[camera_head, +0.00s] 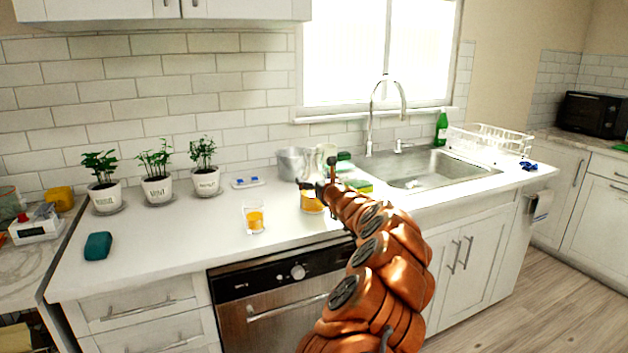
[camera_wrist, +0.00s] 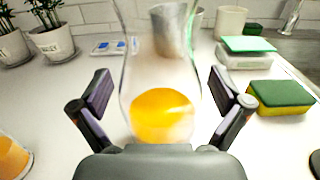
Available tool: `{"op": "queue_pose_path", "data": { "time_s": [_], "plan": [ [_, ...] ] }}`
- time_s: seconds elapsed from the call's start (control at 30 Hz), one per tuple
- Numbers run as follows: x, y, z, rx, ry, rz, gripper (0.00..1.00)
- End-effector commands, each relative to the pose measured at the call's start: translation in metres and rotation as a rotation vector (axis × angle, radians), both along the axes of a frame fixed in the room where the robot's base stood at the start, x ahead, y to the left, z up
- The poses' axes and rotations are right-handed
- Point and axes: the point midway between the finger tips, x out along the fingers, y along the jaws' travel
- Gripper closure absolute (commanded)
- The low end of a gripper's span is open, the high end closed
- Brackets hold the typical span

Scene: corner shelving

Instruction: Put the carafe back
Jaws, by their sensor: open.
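The carafe, a clear glass vessel with orange juice in its bottom (camera_wrist: 162,112), stands upright on the white counter in the wrist view. Its top is cut off by the frame edge. My gripper (camera_wrist: 162,90) is open, with one finger on each side of the carafe and gaps visible between fingers and glass. In the head view, my gripper (camera_head: 318,188) is over the counter by the sink, and the carafe's orange juice (camera_head: 311,204) shows beneath it; my arm and gripper hide most of the carafe.
A glass of orange juice (camera_head: 254,218) stands left of the carafe. A metal pot (camera_head: 290,164) stands behind it, and a green-and-yellow sponge (camera_wrist: 281,96) lies to its right. Potted herbs (camera_head: 157,180) line the back left. The sink (camera_head: 430,170) is at right. The front-left counter is mostly clear.

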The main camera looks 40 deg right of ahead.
Motion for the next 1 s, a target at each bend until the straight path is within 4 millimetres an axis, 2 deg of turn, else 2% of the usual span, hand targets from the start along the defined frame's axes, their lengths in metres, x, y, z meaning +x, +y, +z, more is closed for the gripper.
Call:
{"op": "queue_pose_path", "data": {
  "time_s": [0.7, 1.0],
  "plan": [
    [-0.054, 0.021, 0.000, 0.003, -0.004, 0.003, 0.00],
    [-0.083, 0.030, 0.000, 0.002, -0.006, 0.002, 0.00]
  ]
}}
